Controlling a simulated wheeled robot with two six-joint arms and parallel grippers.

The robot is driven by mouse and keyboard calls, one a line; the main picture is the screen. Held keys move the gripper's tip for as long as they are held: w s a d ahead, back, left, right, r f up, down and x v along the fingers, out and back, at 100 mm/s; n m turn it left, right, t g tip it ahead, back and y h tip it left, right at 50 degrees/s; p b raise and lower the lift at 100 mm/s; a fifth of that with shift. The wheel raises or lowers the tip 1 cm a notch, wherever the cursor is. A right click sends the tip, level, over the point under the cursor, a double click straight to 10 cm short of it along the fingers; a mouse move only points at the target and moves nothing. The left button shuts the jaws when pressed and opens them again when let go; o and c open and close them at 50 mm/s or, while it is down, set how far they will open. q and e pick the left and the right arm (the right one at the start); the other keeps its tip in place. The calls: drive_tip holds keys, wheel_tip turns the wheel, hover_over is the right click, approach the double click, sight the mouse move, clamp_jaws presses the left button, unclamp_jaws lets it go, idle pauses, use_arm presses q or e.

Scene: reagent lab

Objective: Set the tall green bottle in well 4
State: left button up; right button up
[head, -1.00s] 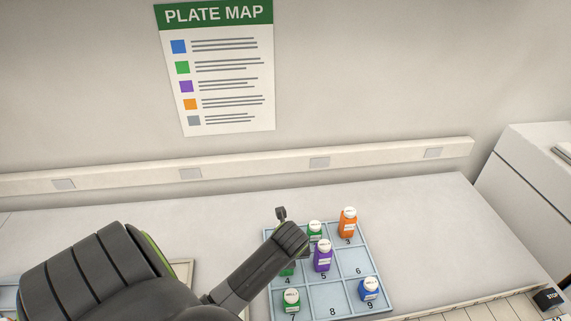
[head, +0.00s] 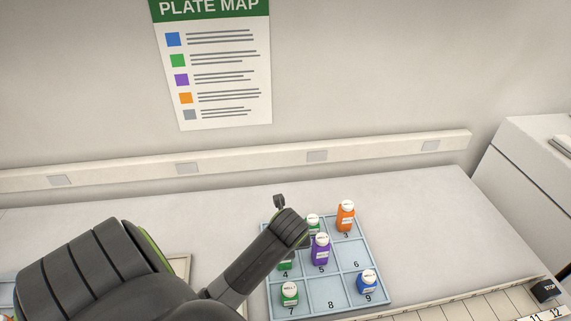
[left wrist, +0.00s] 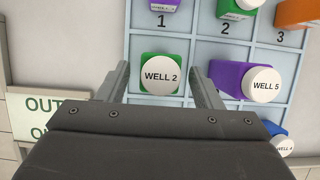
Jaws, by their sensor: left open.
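A green bottle (left wrist: 145,58) with a white cap reading "WELL 2" stands upright in well 4 of the light-blue well plate (head: 330,293). In the head view this bottle (head: 285,266) is partly hidden by my left arm. My left gripper (left wrist: 158,80) is above it, open, with one finger on each side of the cap; I cannot tell whether either finger touches. Other green bottles stand in well 2 (head: 313,220) and well 7 (head: 289,293). The bottle's height is hard to judge from above. My right gripper is out of view.
A purple bottle (head: 320,250) stands in well 5, close to my gripper. An orange bottle (head: 346,216) is in well 3 and a blue one (head: 367,283) in well 9. A purple bottle (left wrist: 155,4) shows in well 1. Wells 6 and 8 are empty.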

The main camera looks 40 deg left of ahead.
use_arm(q)
drive_tip(key=v, duration=0.8)
drive_tip(key=shift+p, duration=0.45)
drive_tip(key=shift+s+d, duration=0.1)
drive_tip(key=shift+s, duration=0.05)
